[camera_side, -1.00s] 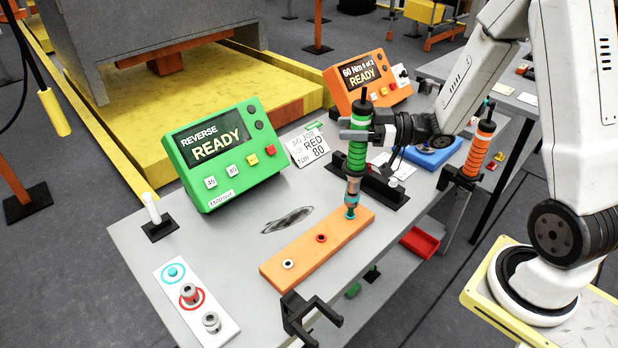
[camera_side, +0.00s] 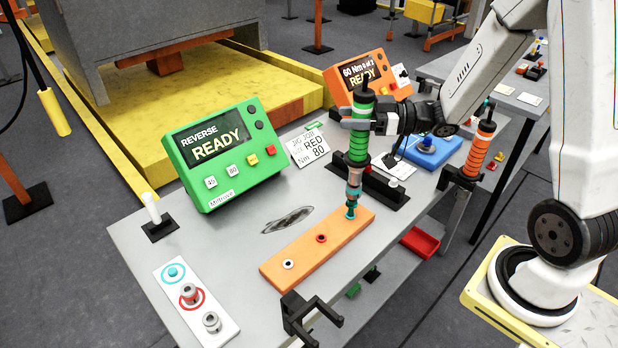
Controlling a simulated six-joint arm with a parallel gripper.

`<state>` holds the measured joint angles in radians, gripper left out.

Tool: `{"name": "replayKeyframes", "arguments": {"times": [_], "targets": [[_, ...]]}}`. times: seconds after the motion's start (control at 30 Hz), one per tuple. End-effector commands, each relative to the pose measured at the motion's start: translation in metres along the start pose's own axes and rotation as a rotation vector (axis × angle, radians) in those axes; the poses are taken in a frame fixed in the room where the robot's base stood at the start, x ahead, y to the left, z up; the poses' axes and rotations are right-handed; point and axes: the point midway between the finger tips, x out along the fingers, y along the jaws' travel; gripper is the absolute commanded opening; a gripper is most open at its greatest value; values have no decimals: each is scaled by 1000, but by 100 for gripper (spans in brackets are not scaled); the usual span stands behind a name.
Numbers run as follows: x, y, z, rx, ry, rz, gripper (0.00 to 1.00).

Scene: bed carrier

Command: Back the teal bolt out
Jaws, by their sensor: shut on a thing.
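My gripper (camera_side: 360,122) is shut on the green screwdriver-like tool (camera_side: 359,145), which it holds nearly upright. The tool's lower end, with a teal socket, stands over the right end of the orange bar (camera_side: 312,252). The teal bolt (camera_side: 350,213) shows just under the socket at that end of the bar. I cannot tell whether socket and bolt still touch. The green controller (camera_side: 217,150) displays "REVERSE READY".
The bar also has a red-rimmed hole (camera_side: 321,238) and a white-rimmed hole (camera_side: 288,264). A white plate (camera_side: 197,300) carries a teal piece and two metal sockets at front left. An orange tool (camera_side: 480,148) stands in a holder at right. A black clamp (camera_side: 308,318) grips the front edge.

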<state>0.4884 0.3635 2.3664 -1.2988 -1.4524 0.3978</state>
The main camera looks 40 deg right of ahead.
Motion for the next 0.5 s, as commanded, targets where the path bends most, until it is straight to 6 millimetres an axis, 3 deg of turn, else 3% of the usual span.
{"name": "replayKeyframes", "arguments": {"times": [0.5], "targets": [[0, 1, -22, -7, 5, 1, 0]]}}
